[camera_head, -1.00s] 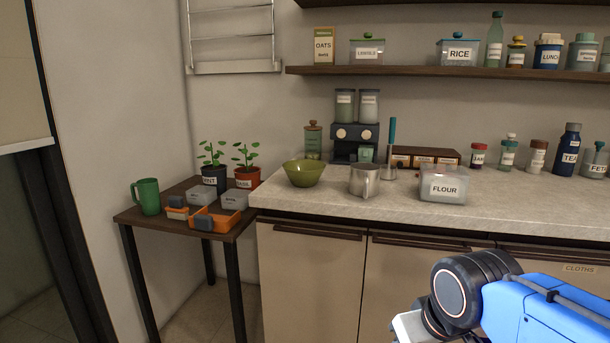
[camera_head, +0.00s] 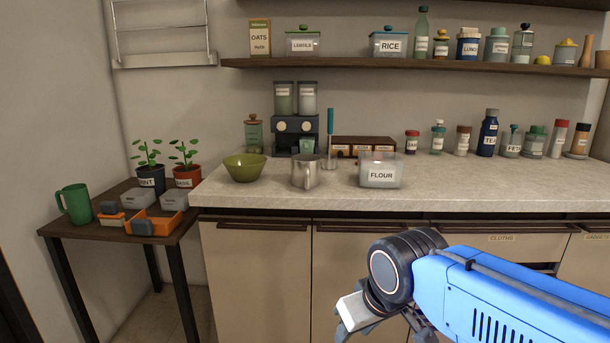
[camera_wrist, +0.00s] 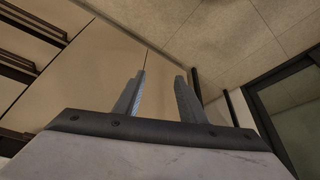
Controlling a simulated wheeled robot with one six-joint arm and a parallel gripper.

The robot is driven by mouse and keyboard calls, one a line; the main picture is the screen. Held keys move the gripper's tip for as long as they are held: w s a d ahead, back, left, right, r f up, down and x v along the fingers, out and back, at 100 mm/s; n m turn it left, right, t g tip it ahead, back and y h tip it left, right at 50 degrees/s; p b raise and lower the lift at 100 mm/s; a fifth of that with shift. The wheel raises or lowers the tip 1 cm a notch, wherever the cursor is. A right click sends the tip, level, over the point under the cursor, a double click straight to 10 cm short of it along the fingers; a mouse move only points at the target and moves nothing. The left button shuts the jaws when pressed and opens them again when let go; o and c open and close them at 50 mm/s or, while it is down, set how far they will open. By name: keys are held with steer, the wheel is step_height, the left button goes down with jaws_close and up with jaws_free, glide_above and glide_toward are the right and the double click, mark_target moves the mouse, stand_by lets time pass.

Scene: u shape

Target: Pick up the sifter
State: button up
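A silver metal cup-shaped vessel (camera_head: 305,172) with a side handle stands upright on the counter, between the green bowl and the flour container; it looks like the sifter. My gripper (camera_head: 350,325) is low in front of the cabinet doors, well below and apart from the counter. In the wrist view my gripper (camera_wrist: 160,78) has its two fingers apart with nothing between them.
The green bowl (camera_head: 245,167) is left of the vessel, and the flour container (camera_head: 380,172) is right. A teal-handled utensil (camera_head: 330,130) and coffee machine (camera_head: 295,132) stand behind. The counter's front edge (camera_head: 340,201) is clear. A small table (camera_head: 115,232) holds a mug, plants and boxes.

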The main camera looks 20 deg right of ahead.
steer(key=o, duration=0.7)
steer(key=shift+w+r, duration=0.15)
steer(key=shift+r, duration=0.05)
steer(key=o, duration=0.8)
steer(key=w+r, duration=0.2)
steer(key=r, duration=0.1)
steer(key=shift+w+d+r, duration=0.1)
steer(key=shift+w, duration=0.05)
step_height(320, 180, up, 31)
steer(key=m+g, duration=0.5)
steer(key=m, duration=0.4)
glide_above(308, 156)
steer(key=s+a, duration=0.2)
steer(key=s, duration=0.3)
steer(key=f, duration=1.1)
steer(key=shift+w+a+f, duration=0.15)
steer(key=shift+w+f, duration=0.05)
steer(key=shift+f, duration=0.05)
steer(key=shift+a+f, duration=0.2)
steer(key=shift+f, duration=0.7)
steer(key=shift+a+f, duration=0.15)
steer(key=shift+f, duration=0.8)
steer(key=shift+a+f, duration=0.2)
steer(key=shift+f, duration=0.7)
